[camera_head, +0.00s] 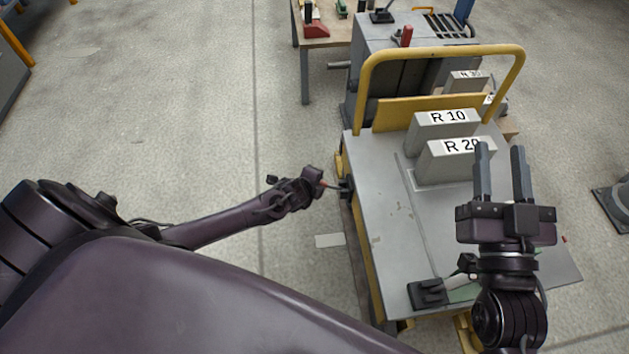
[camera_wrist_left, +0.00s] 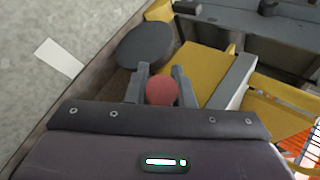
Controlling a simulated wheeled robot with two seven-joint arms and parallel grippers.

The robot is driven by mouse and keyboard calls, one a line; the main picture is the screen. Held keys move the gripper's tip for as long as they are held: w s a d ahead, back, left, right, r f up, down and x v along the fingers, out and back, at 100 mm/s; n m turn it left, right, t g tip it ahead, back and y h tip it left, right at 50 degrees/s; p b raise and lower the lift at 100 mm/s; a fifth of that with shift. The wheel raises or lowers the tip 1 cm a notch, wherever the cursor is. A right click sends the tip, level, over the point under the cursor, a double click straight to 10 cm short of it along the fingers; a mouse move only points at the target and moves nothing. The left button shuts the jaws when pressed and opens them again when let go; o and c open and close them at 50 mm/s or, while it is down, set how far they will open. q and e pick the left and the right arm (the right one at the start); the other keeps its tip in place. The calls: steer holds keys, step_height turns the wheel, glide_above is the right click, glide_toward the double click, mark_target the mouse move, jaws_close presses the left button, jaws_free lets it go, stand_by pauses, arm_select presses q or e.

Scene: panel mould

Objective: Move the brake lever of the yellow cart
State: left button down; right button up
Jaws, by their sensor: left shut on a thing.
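The yellow cart (camera_head: 368,253) stands right of centre in the head view, with a grey top and a yellow push bar. My left gripper (camera_head: 325,184) is low at the cart's left side. In the left wrist view its two fingers (camera_wrist_left: 160,88) are on either side of a round red knob, the brake lever's end (camera_wrist_left: 161,91), and are shut on it. In the head view the lever (camera_head: 336,188) shows only as a small piece, partly hidden by the gripper. My right gripper (camera_head: 500,170) is open and empty above the cart's top.
Grey blocks marked R 10 (camera_head: 440,131) and R 20 (camera_head: 447,166) stand on the cart's top. A grey machine (camera_head: 380,40) and a wooden table (camera_head: 328,36) stand behind the cart.

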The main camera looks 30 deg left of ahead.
arm_select(q)
steer(key=shift+a, duration=0.4)
arm_select(e)
steer(key=shift+f, duration=0.2)
arm_select(q)
steer(key=c, duration=1.3)
jaws_free()
steer(key=shift+d, duration=0.1)
steer(key=shift+o, duration=0.2)
steer(key=shift+d, duration=0.1)
